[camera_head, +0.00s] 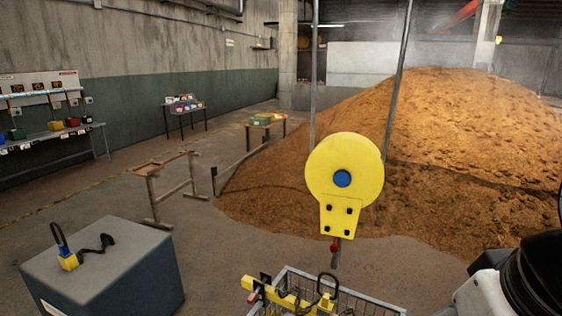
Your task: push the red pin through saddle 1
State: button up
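A yellow disc-shaped block (320,175) with a blue hub hangs upright in the middle of the view, on or in front of grey poles. A small red piece (335,247) shows just under its bolted lower plate; I cannot tell whether it is the red pin. Below, a yellow bar (292,300) with black fittings and a red spot near its left end lies across a wire basket. No part is readable as saddle 1. A white and black part of my arm shows at the lower right; my gripper is not in view.
A grey box (105,268) at the lower left bears a yellow and blue padlock-like item (66,254) and a black item (97,243). The wire basket (385,307) stands at the bottom middle. A large grain heap (470,140) fills the right.

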aim_at(253, 297)
jog(key=i+j, duration=0.1)
jog(key=j, duration=0.3)
jog(key=i+j, duration=0.15)
jog(key=j, duration=0.2)
jog(key=i+j, duration=0.1)
jog(key=j, duration=0.3)
jog(key=i+j, duration=0.15)
jog(key=j, duration=0.2)
jog(key=i+j, duration=0.1)
jog(key=j, duration=0.3)
jog(key=i+z, duration=0.05)
